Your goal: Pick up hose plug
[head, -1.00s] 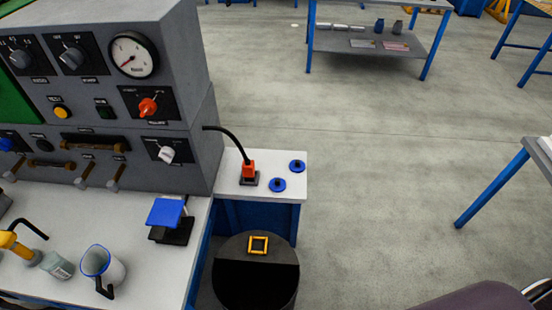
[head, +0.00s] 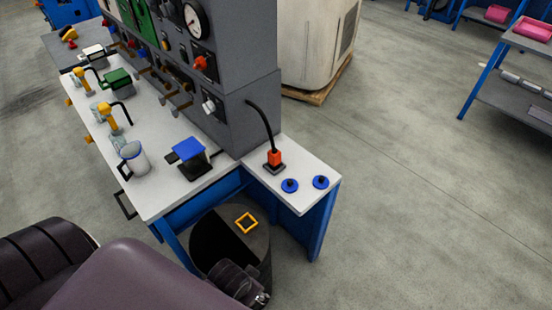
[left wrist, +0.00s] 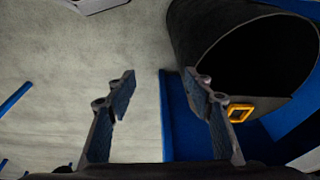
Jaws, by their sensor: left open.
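The hose plug (head: 274,158) is red-orange, with a black hose rising from its top and curving to the grey panel. It stands upright in a dark square base on the white side shelf (head: 303,197). My left gripper (head: 252,286) is low at the bottom of the head view, in front of the black drum, below and apart from the plug. In the left wrist view its two fingers (left wrist: 165,88) are spread and empty. The plug is not visible in the left wrist view. My right gripper is not in view.
Two blue round knobs (head: 290,185) (head: 321,182) sit on the shelf right of the plug. A black drum (head: 259,240) with a yellow square frame (head: 246,223) stands below the shelf. A grey control panel (head: 253,115) rises behind the plug.

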